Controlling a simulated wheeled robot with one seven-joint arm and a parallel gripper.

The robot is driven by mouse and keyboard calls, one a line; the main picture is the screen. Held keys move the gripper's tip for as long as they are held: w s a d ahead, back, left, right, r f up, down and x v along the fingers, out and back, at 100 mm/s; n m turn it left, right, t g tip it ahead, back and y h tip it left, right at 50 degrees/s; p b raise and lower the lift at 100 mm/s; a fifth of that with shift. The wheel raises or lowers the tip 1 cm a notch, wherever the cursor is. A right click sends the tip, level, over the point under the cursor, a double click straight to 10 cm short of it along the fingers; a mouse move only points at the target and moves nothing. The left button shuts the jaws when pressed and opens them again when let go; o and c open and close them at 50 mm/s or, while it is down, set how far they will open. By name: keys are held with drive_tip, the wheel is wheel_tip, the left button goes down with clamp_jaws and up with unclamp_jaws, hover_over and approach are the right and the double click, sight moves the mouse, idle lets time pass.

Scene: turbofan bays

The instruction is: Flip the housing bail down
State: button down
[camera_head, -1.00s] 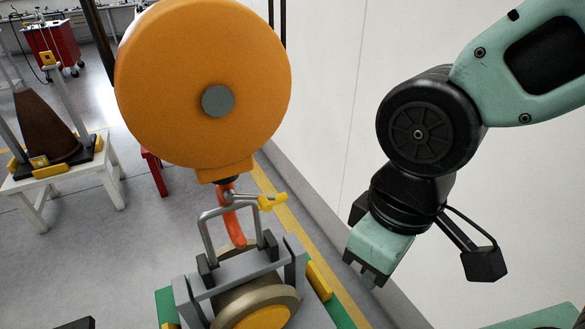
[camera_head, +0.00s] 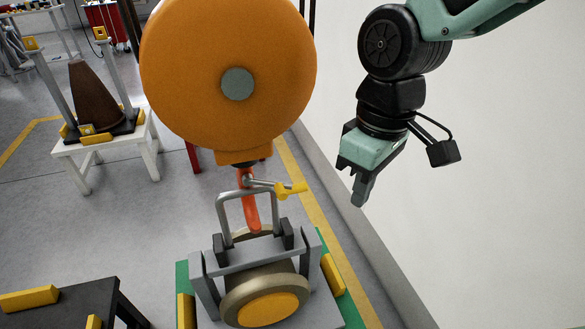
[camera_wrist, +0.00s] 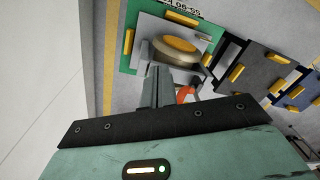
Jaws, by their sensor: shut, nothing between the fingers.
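The bail (camera_head: 224,222) is a grey U-shaped handle. It stands up from the grey housing (camera_head: 240,257), which carries a bronze drum with a yellow face (camera_head: 268,309). An orange-red hook (camera_head: 251,212) hangs at the bail; whether they touch is unclear. My gripper (camera_head: 359,196) is to the right of the bail and higher in the picture, apart from it. Its fingers are together and empty. In the wrist view the shut fingers (camera_wrist: 157,88) point toward the drum (camera_wrist: 172,52), with a gap. The bail is not clear there.
A large orange hoist body (camera_head: 180,60) hangs above the housing, with a yellow-tipped lever (camera_head: 290,190) below it. A white wall (camera_head: 480,190) runs along the right. A dark table (camera_head: 75,315) is at lower left. A white stand (camera_head: 150,150) holds a brown cone.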

drive_tip(key=w+f+n, duration=0.1)
drive_tip(key=w+n, duration=0.2)
drive_tip(key=w, duration=1.4)
drive_tip(key=w+a+n+g+y, duration=0.1)
drive_tip(key=w+a+n+g, duration=0.4)
drive_tip(key=w+a+n, duration=0.3)
drive_tip(key=shift+w+a+f+n+y, duration=0.3)
drive_tip(key=shift+w+f+n+y, duration=0.15)
drive_tip(key=shift+w+n, duration=0.6)
drive_tip(key=s+a+f+p, duration=0.1)
drive_tip(key=s+f, duration=0.7)
drive_tip(key=f, duration=0.1)
drive_tip(key=shift+s+f, duration=0.2)
drive_tip(key=shift+f, duration=0.1)
